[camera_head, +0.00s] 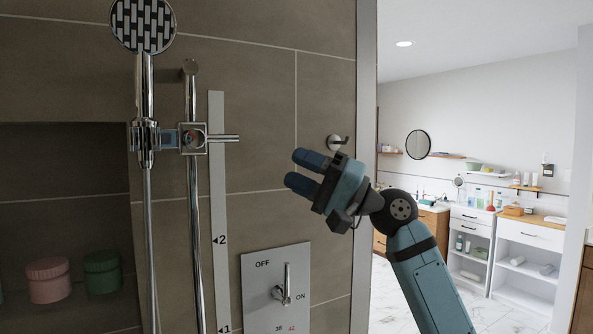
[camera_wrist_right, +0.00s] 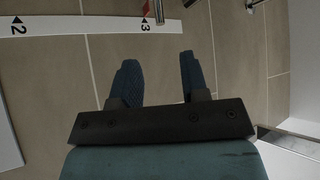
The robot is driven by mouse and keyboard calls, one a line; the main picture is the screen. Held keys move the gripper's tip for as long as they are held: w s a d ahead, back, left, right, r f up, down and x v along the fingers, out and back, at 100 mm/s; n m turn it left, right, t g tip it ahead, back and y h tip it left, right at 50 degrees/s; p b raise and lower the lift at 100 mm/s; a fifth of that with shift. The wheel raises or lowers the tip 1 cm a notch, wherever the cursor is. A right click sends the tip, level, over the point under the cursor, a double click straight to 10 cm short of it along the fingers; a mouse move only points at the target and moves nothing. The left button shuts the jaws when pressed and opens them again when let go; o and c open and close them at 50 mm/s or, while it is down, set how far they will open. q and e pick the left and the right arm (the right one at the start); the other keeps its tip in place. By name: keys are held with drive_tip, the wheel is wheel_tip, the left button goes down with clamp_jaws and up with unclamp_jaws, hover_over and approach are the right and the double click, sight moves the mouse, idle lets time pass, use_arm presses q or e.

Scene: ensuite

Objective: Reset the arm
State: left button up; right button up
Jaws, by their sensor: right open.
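My right arm comes in from the lower right in the head view. Its teal and black right gripper (camera_head: 299,171) points left and slightly up in front of the tiled shower wall. The gripper is open and empty. In the right wrist view, the two dark blue fingers (camera_wrist_right: 158,75) stand apart with only tiled wall between them. My left gripper is not in view.
A hand shower (camera_head: 143,26) hangs in a holder (camera_head: 193,138) on a chrome rail, beside a numbered strip (camera_head: 218,200). A lever panel (camera_head: 277,290) is below the gripper. A hook (camera_head: 338,142) is close behind it. A niche holds a pink container (camera_head: 48,282) and a green container (camera_head: 103,274).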

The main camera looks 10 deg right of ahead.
drive_tip(key=shift+f, duration=0.1)
drive_tip(key=w+d+f+m+t+h+p, duration=0.1)
drive_tip(key=w+f+m+t+h, duration=0.15)
drive_tip(key=f, duration=0.85)
drive_tip(key=w+f+m+t+h, duration=0.1)
drive_tip(key=w+f+t+h, duration=0.2)
drive_tip(key=f, duration=0.9)
drive_tip(key=s+d+f+h+p, duration=0.1)
drive_tip(key=s+f+h, duration=0.2)
drive_tip(key=f, duration=0.6)
drive_tip(key=s+d+f+h, duration=0.1)
drive_tip(key=s+f+h, duration=0.2)
drive_tip(key=f, duration=0.5)
drive_tip(key=s+d+f+n+h, duration=0.25)
drive_tip(key=s+f, duration=0.75)
drive_tip(key=f, duration=0.5)
drive_tip(key=s+d+f+n+g+h, duration=0.1)
drive_tip(key=s+f+h, duration=0.1)
drive_tip(key=s+f, duration=0.4)
drive_tip(key=s+d+f+n+g+h+p, duration=0.1)
drive_tip(key=s+f, duration=0.5)
drive_tip(key=s, duration=0.7)
drive_tip(key=shift+s+d+n+g+h+p, duration=0.2)
drive_tip(key=shift+n+g+h+p, duration=0.1)
drive_tip(key=shift+n+g+h, duration=0.25)
drive_tip(key=shift+f, duration=0.1)
